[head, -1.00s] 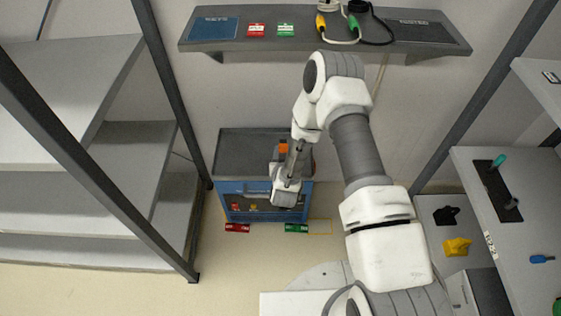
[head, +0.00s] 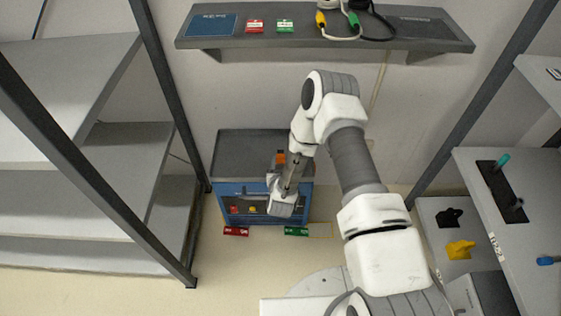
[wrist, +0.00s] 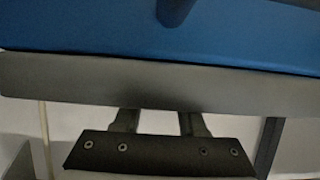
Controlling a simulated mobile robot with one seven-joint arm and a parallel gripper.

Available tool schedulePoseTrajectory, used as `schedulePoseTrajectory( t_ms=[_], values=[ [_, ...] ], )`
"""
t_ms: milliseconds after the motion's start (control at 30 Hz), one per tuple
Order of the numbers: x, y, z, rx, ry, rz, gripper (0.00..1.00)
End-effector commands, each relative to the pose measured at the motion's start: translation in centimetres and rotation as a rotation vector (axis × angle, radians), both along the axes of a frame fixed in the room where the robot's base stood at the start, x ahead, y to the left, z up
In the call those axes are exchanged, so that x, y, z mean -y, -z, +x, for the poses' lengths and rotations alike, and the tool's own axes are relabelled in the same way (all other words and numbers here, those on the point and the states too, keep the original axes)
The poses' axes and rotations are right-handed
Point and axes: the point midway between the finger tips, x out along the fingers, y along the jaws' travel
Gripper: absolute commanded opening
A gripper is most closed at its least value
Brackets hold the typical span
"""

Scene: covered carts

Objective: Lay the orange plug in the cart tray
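The orange plug (head: 280,157) shows as a small orange block at my gripper (head: 278,168), over the right part of the dark tray (head: 240,152) on top of the blue cart (head: 230,188). It appears held. In the wrist view, my two grey fingers (wrist: 158,122) stand apart and pass behind the grey tray rim (wrist: 160,82). The rim hides the fingertips and the plug there. The blue cart front (wrist: 100,30) fills the top of that view. I cannot tell whether the plug touches the tray floor. My wrist covers part of the cart's front.
A wall shelf (head: 240,42) with cards and cables is above the cart. Grey shelves (head: 50,210) stand at left. A right rack (head: 530,240) holds small items, with a yellow piece (head: 460,249) below. The tray's left part is clear.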

Motion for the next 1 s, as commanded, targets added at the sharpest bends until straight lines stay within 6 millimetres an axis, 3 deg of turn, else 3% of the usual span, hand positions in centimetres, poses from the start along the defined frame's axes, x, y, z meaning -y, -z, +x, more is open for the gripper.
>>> schedulePoseTrajectory(
  t_ms=[33,133,567,1000],
  values=[
    [0.0,0.0,0.0,-0.001,0.001,0.000,0.52],
    [0.0,0.0,0.0,-0.001,0.001,0.000,0.68],
    [0.1,-1.0,0.0,-0.001,0.001,0.001,0.68],
    [-0.3,-4.5,-8.5,-0.004,-0.003,-0.002,0.68]
  ],
)
